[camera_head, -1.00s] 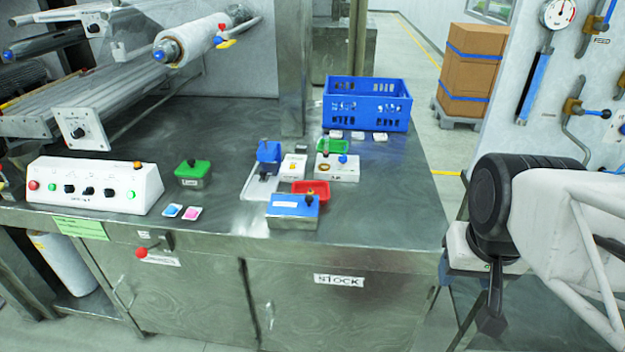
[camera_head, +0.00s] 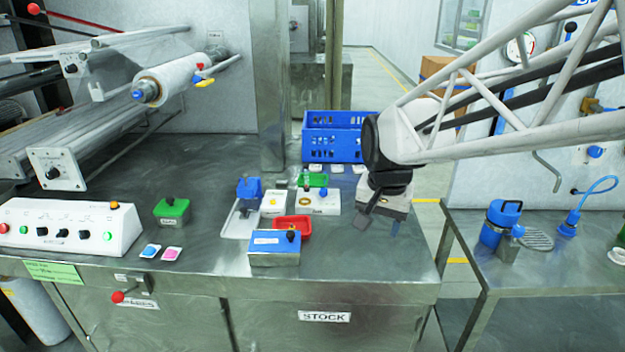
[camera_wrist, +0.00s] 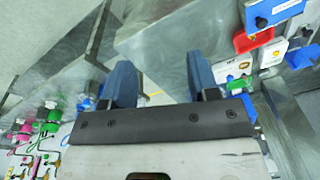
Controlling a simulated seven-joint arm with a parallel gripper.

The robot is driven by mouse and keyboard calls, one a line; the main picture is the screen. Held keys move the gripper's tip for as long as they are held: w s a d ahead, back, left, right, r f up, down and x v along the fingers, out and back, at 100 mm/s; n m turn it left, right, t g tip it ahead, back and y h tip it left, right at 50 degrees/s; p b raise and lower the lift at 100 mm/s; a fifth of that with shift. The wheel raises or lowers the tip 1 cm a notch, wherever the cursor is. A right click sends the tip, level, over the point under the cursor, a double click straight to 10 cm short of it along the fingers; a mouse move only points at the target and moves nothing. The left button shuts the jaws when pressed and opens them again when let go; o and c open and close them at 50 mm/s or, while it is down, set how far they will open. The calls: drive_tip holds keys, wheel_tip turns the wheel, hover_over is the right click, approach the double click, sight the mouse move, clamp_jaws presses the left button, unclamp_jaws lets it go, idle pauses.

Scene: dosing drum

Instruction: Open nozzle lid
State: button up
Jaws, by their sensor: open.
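I cannot tell for sure which part is the nozzle lid. My gripper (camera_head: 378,225) hangs over the right end of the steel bench (camera_head: 345,275), left of and apart from the canister. In the wrist view my gripper (camera_wrist: 160,68) shows two dark blue fingers spread apart with nothing between them.
A blue box (camera_head: 274,252), red tray (camera_head: 292,226) and blue crate (camera_head: 335,140) stand on the bench left of my gripper. A white control box (camera_head: 68,228) is at far left. A gap separates the bench from the side table (camera_head: 530,270).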

drive_tip(key=w+a+f+m, duration=0.2)
drive_tip(key=w+a+f, duration=0.3)
drive_tip(key=w+a, duration=0.65)
drive_tip(key=m+g, duration=0.1)
drive_tip(key=m, duration=0.2)
hover_over(290, 233)
wheel_tip(290, 233, down, 8)
drive_tip(key=shift+r, duration=0.1)
drive_tip(key=shift+f, duration=3.9)
drive_tip(key=shift+c, duration=0.2)
clamp_jaws()
